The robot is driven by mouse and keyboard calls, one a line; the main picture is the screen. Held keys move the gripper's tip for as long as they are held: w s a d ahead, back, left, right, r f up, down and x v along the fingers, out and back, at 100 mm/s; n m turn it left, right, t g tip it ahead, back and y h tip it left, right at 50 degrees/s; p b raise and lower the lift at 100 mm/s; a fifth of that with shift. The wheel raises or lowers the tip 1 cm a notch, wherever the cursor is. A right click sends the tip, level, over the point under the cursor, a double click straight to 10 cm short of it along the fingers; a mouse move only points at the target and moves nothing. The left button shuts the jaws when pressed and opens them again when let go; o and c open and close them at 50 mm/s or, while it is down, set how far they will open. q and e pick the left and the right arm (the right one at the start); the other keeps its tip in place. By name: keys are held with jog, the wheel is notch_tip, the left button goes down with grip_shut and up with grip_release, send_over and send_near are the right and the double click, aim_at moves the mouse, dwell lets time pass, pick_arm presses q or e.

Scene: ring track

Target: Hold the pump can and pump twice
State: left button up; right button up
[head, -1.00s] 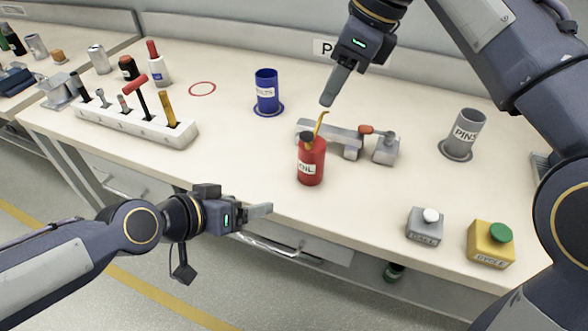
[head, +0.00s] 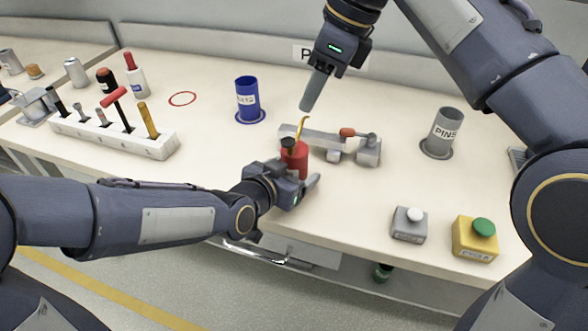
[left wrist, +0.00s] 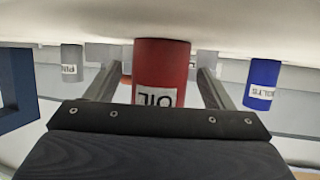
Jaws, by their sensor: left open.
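The red pump can (head: 297,162), with a dark cap and a yellow spout (head: 302,126), stands upright near the front of the bench. My left gripper (head: 303,178) is at the can, partly hiding its lower part and label in the head view. In the left wrist view, which is upside down, the can (left wrist: 161,72) with its OIL label sits between two spread fingers, with a gap visible on each side. My right gripper (head: 313,90) hangs above and behind the can, apart from it; I see no gap between its fingers.
A grey clamp-like fixture (head: 310,140) with an orange-tipped handle lies just behind the can. A blue cup (head: 247,98) and a grey PINS cup (head: 444,128) stand further back. A tool rack (head: 120,138) is at left; two button boxes (head: 409,228) (head: 474,240) are at front right.

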pick_arm(q)
jog(key=shift+w+d+f, duration=0.25)
jog(key=shift+w+d, duration=0.05)
jog(key=shift+w, duration=0.2)
jog(key=c, duration=1.2)
pick_arm(e)
jog(key=shift+c, duration=0.2)
grip_shut()
dwell(1.5)
